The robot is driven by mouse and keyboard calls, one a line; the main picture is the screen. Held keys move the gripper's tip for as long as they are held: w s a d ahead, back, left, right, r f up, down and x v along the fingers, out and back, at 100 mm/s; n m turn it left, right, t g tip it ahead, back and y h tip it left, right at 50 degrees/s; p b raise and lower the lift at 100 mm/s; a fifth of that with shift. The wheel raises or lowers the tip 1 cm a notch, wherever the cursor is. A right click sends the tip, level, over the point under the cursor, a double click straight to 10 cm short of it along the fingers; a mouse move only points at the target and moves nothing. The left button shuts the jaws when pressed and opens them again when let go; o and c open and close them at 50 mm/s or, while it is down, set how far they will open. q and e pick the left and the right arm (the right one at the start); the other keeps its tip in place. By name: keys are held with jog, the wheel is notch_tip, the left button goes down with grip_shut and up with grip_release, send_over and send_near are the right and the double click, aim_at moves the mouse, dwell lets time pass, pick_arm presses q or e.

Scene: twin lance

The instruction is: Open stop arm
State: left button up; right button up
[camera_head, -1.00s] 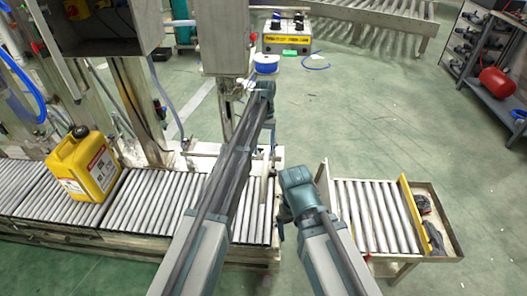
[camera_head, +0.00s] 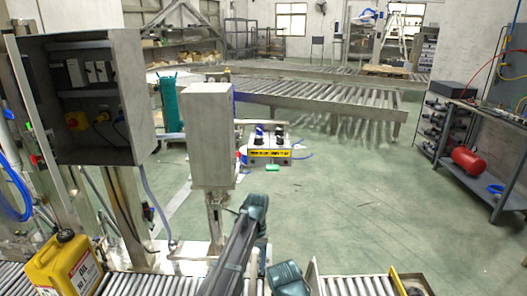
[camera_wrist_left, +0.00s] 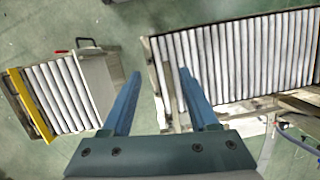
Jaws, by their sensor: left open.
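My left gripper (camera_wrist_left: 160,72) is open and empty in the left wrist view, its two blue fingers spread above the end of the main roller conveyor (camera_wrist_left: 235,58). A narrow tan bar (camera_wrist_left: 168,80) runs along that conveyor end, between the fingertips in the picture. I cannot tell for sure whether it is the stop arm, or whether the fingers touch it. In the head view my left gripper (camera_head: 255,205) shows from behind, below the grey post box, its fingers hidden. My right wrist (camera_head: 288,278) is at the bottom edge; its jaws cannot be made out.
A short roller table (camera_wrist_left: 55,95) with a yellow edge bar (camera_wrist_left: 31,103) lies beyond a gap from the conveyor. A yellow canister (camera_head: 65,265) stands on the left rollers. An open control cabinet (camera_head: 85,95) and a grey box (camera_head: 208,135) rise nearby.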

pick_arm(q)
jog(key=s+r+m+t+p, duration=0.1)
jog(key=s+r+p, duration=0.1)
jog(key=s, duration=0.9)
jog(key=s+a+r+m+t+p, duration=0.1)
jog(key=s+r+p, duration=0.2)
jog(key=s, duration=0.7)
jog(key=shift+s+a+r+t+y+p, duration=0.3)
jog(key=shift+s+r+t, duration=0.1)
jog(key=shift+r, duration=0.5)
pick_arm(e)
notch_tip(320, 180, up, 7)
jog(key=shift+r, duration=0.2)
pick_arm(q)
jog(key=shift+w+f, duration=0.15)
pick_arm(e)
jog(key=shift+f, duration=0.15)
